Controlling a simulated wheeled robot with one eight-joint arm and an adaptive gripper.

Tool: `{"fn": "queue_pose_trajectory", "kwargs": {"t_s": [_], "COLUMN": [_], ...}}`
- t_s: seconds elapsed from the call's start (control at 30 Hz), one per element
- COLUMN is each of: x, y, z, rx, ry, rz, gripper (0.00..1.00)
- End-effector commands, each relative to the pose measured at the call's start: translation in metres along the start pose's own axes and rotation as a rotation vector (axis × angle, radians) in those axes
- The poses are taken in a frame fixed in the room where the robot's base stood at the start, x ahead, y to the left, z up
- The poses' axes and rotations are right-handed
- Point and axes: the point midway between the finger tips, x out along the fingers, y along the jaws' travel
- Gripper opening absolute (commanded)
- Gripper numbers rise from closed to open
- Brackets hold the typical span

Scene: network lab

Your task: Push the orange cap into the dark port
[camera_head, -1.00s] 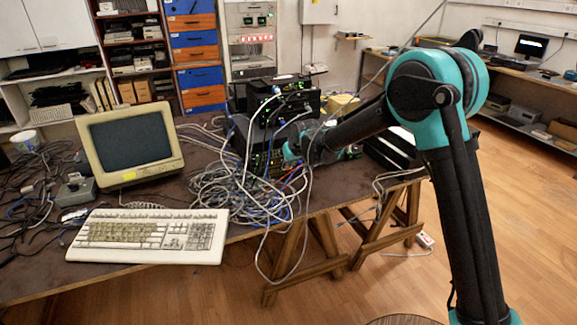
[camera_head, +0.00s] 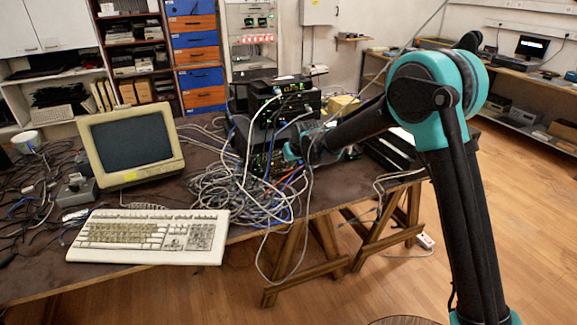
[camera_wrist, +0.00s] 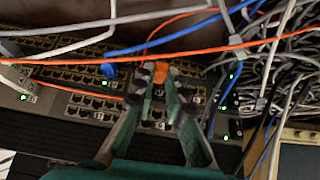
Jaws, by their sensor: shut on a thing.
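In the wrist view my gripper (camera_wrist: 160,81) is shut on the small orange cap (camera_wrist: 160,70), which sits between the two fingertips. The cap is in front of the switch face, which has rows of dark ports (camera_wrist: 75,75). I cannot tell which one is the dark port, or whether the cap touches it. The fingertips hide the face right behind them. In the head view the teal end of my arm is beside the stacked switches (camera_head: 265,140), and the cap is too small to make out.
Orange, blue and grey cables (camera_wrist: 190,48) cross over the ports close to my fingers. A dense cable tangle (camera_head: 235,195) lies on the table in front of the switches. A monitor (camera_head: 130,145) and keyboard (camera_head: 150,236) stand to the left.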

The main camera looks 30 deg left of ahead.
Motion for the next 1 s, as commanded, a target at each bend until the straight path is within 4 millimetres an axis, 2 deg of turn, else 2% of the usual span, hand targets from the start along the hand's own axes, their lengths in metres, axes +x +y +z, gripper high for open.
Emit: {"fn": "queue_pose_trajectory", "kwargs": {"t_s": [1.0], "x": [0.0052], "y": [0.0], "z": [-0.0076], "rx": [0.0], "ry": [0.0], "rz": [0.0], "gripper": [0.0]}}
